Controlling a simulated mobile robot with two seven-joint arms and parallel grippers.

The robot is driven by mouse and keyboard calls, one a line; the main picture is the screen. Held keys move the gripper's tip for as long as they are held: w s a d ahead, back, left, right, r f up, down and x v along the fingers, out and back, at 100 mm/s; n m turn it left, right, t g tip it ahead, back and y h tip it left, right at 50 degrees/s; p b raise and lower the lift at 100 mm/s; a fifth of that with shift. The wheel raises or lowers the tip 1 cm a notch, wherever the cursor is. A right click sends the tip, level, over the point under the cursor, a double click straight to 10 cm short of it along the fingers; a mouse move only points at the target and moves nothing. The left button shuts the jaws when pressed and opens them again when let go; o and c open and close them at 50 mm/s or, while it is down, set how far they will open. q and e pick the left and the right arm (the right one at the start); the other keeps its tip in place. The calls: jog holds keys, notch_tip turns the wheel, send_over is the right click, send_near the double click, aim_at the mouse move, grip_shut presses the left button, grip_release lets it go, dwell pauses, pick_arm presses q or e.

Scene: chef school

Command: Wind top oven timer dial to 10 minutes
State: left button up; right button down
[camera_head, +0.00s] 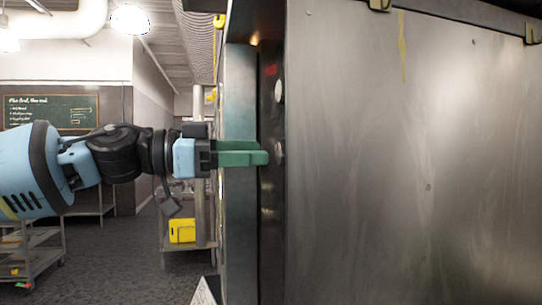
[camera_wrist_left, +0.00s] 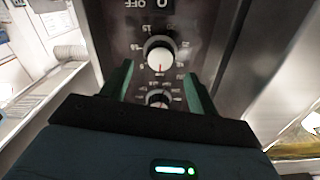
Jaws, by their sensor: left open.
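My left gripper (camera_head: 264,156) has green fingers, seen side-on in the head view, reaching in front of the oven's narrow control panel (camera_head: 270,200). One dial (camera_head: 279,152) is at the fingertips; another dial (camera_head: 279,92) is higher up. In the left wrist view the panel lettering is upside down. A white dial (camera_wrist_left: 160,58) with a red mark and a number scale lies beyond the open fingers (camera_wrist_left: 159,85). A second, smaller-looking dial (camera_wrist_left: 158,98) shows between the fingers, partly hidden by the gripper body. I cannot tell whether the fingers touch it. My right gripper is not in view.
A large steel side panel (camera_head: 420,150) fills the right of the head view. A cart (camera_head: 180,244) with a yellow container (camera_head: 182,231) stands behind my left arm. A chalkboard (camera_head: 50,112) hangs on the far wall. Open floor (camera_head: 110,265) lies at the left.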

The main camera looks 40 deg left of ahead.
aim_at(279, 152)
pick_arm(q)
jog(key=shift+b+x, duration=0.35)
jog(key=shift+x, duration=1.6)
jog(key=shift+c, duration=0.4)
jog(key=c, duration=0.7)
jog(key=shift+c, duration=0.9)
jog(key=shift+m, duration=0.3)
